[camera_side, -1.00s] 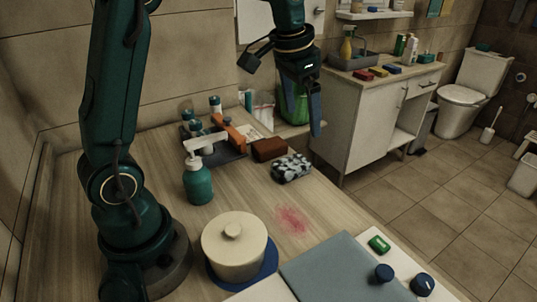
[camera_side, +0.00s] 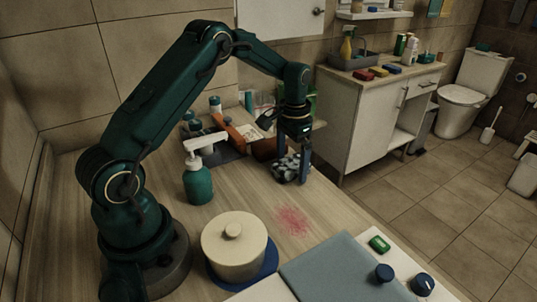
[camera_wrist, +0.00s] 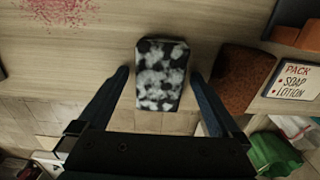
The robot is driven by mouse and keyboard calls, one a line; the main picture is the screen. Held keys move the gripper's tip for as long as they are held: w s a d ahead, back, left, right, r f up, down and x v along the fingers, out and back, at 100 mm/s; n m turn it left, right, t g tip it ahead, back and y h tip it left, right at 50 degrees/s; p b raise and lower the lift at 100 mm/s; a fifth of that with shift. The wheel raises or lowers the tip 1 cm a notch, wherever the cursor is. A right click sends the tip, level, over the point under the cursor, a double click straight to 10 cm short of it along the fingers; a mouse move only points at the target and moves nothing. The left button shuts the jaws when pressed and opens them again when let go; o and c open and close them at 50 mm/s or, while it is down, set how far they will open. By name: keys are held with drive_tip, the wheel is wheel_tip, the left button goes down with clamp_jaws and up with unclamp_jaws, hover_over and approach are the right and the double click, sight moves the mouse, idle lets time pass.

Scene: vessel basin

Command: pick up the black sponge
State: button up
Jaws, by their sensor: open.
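The black sponge (camera_wrist: 161,75), with a mottled black and white surface, lies on the wooden counter. In the wrist view it shows between and just beyond the tips of my open gripper (camera_wrist: 160,80). In the side view the sponge (camera_side: 287,170) is partly hidden behind the fingers of my gripper (camera_side: 292,172), which point down at it. The jaws stand to either side of the sponge, and nothing is held. I cannot tell how far the fingertips are above the counter.
A brown block (camera_wrist: 241,79) lies close beside the sponge, near one finger. A sign (camera_wrist: 294,80) stands beyond it. A teal pump bottle (camera_side: 198,182), a lidded cream pot (camera_side: 235,248) and a red stain (camera_side: 293,220) are on the counter. The counter's edge is close to the sponge.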

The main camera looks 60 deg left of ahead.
sight(291, 162)
drive_tip(key=shift+f, duration=0.1)
drive_tip(key=c, duration=1.5)
drive_tip(key=shift+o, duration=0.2)
drive_tip(key=shift+r, duration=2.25)
drive_tip(key=s+a+r, duration=0.6)
drive_tip(key=s+a, duration=0.2)
drive_tip(key=shift+a+r, duration=0.25)
